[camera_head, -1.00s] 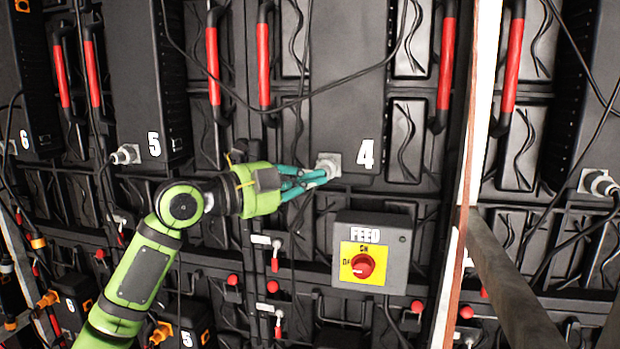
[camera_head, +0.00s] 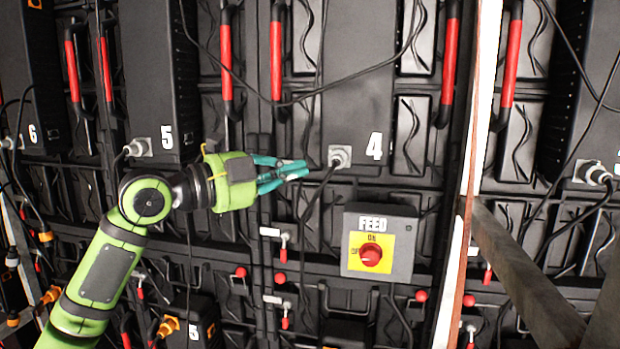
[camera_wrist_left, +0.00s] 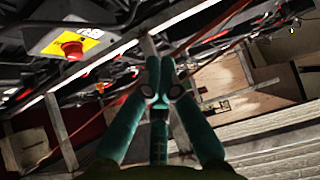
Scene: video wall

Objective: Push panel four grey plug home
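Panel four (camera_head: 352,110) is a tall dark box marked with a white 4. Its grey plug (camera_head: 340,157) is at the panel's lower left corner, with a dark cable running down and left from it. The plug looks to be at its socket, but I cannot tell how deep it sits. My left gripper (camera_head: 303,170) has teal fingers, pointing right. It is just left of the plug, apart from it and empty. In the left wrist view the fingertips (camera_wrist_left: 160,66) are together, and the plug is not seen. My right gripper is not in view.
A grey FEED box (camera_head: 404,262) with a red knob on a yellow plate is below right of the plug. A cable (camera_head: 300,100) loops across panel four. A white and brown post (camera_head: 475,150) stands right. Panel five (camera_head: 150,80) has its own grey plug (camera_head: 138,147).

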